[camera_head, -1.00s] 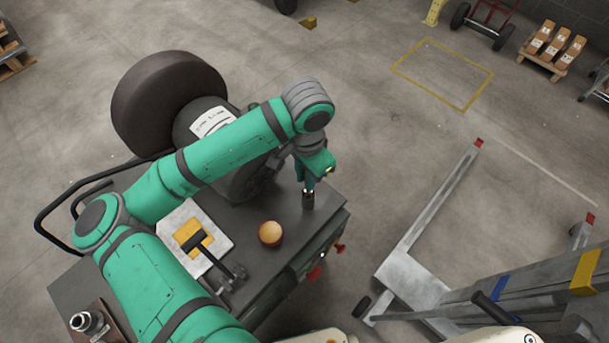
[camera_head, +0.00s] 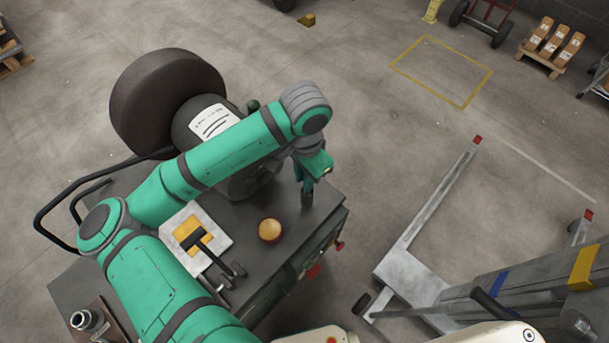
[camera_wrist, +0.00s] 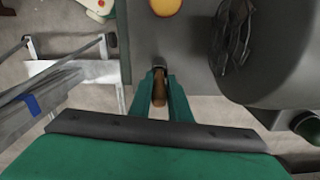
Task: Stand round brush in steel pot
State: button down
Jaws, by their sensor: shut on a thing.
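The round brush (camera_head: 307,199) stands upright near the right corner of the dark bench top, its dark lower end down. My gripper (camera_head: 307,187) is over it and shut on its upper part. In the wrist view the brush's brown wooden handle (camera_wrist: 159,92) sits between the two green fingers of my gripper (camera_wrist: 159,88). A dark rounded end shows just beyond the fingertips. The steel pot (camera_head: 86,321) appears to be the small shiny open-topped vessel on a brown board at the bottom left, well away from my gripper. Its inside is hard to make out.
A round orange-topped object (camera_head: 270,230) stands on the bench (camera_head: 255,265) left of the brush. A white plate with a yellow patch (camera_head: 190,228) and a black-handled lever lie further left. A large dark wheel-like drum (camera_head: 165,100) rises behind. Red knobs stick out of the bench front.

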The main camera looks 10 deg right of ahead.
jog(key=shift+f, duration=0.8)
jog(key=c, duration=1.6)
grip_release()
jog(key=shift+o, duration=0.2)
notch_tip(320, 180, up, 11)
jog(key=shift+f, duration=0.1)
jog(key=shift+w, duration=0.1)
